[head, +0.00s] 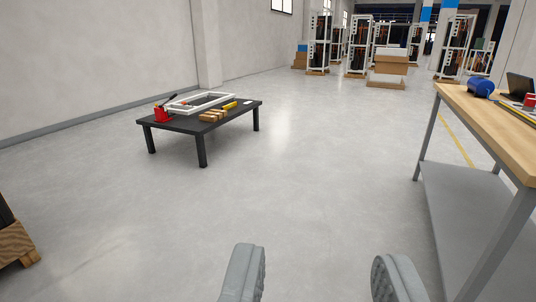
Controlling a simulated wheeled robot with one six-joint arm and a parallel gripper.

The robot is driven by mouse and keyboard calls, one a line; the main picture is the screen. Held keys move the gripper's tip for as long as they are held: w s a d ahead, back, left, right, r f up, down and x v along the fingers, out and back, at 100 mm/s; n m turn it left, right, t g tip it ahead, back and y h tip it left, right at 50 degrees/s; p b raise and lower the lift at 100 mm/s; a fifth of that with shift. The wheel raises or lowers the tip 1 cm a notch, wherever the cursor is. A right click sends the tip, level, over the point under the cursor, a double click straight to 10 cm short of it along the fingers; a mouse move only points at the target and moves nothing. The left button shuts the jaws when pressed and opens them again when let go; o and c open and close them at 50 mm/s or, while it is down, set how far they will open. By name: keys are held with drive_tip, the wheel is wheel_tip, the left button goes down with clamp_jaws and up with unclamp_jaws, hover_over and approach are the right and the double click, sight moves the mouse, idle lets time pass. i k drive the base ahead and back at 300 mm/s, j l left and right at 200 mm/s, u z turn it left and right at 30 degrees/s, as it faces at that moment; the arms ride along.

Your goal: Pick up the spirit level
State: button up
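A small yellow bar (230,105) lies on the low black table (185,124) left of centre, at the right end of some brown blocks. It may be the spirit level, but it is too small to be sure. A long thin dark and yellow item (518,111) lies on the workbench at the right edge and is partly cut off; I cannot tell what it is.
A red tool (162,114), a white frame (200,101) and wooden blocks (213,116) share the low table. The wooden workbench (500,118) at right holds a blue object (480,87). A wooden pallet (14,243) stands at left. Open floor (300,170) lies between.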

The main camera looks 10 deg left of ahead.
sight(229, 106)
drive_tip(key=i+j+u, duration=0.3)
drive_tip(key=i, duration=0.35)
drive_tip(key=i+j+u, duration=0.3)
drive_tip(key=i, duration=0.35)
drive_tip(key=i+u, duration=0.3)
drive_tip(key=i, duration=2.65)
drive_tip(key=i+j+z, duration=0.1)
drive_tip(key=i+z, duration=0.15)
drive_tip(key=i, duration=0.35)
drive_tip(key=i+j+z, duration=0.25)
drive_tip(key=i, duration=0.35)
drive_tip(key=i+j+z, duration=0.25)
drive_tip(key=i, duration=0.35)
drive_tip(key=i+j+z, duration=0.25)
drive_tip(key=i+j, duration=0.15)
drive_tip(key=i, duration=0.15)
drive_tip(key=l, duration=0.8)
drive_tip(key=i+l+u, duration=0.1)
drive_tip(key=l, duration=0.7)
drive_tip(key=i+l+u, duration=0.2)
drive_tip(key=i+l, duration=0.95)
drive_tip(key=i+u, duration=0.1)
drive_tip(key=i, duration=0.55)
drive_tip(key=i+l+u, duration=0.1)
drive_tip(key=i, duration=0.5)
drive_tip(key=l, duration=0.1)
